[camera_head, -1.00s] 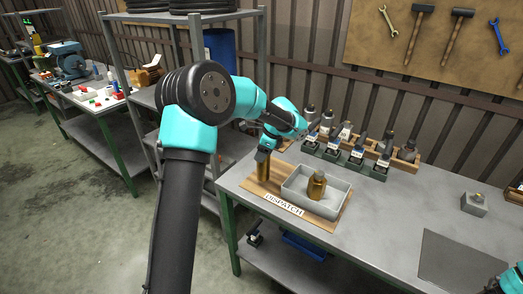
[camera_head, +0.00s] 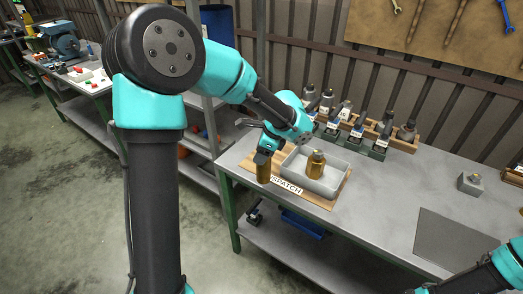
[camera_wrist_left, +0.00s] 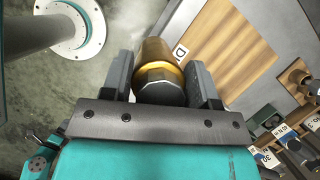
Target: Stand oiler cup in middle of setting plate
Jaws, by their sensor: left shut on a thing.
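My left gripper (camera_head: 264,155) is shut on a brass cylindrical oiler cup (camera_head: 263,170), held upright-looking near the front left edge of the DISPATCH board. In the left wrist view the oiler cup (camera_wrist_left: 158,72) sits between both fingers, its hexagonal end towards the camera. A second brass cup (camera_head: 316,165) stands in the grey tray. The setting plate seems to be the flat dark grey plate (camera_head: 456,243) at the right front of the bench, and it is bare. My right arm shows at the lower right; its fingers are out of view.
The grey tray (camera_head: 338,181) sits on the wooden DISPATCH board (camera_head: 316,199), just right of the held cup. A small grey block (camera_head: 470,183) stands behind the plate. The bench between tray and plate is clear.

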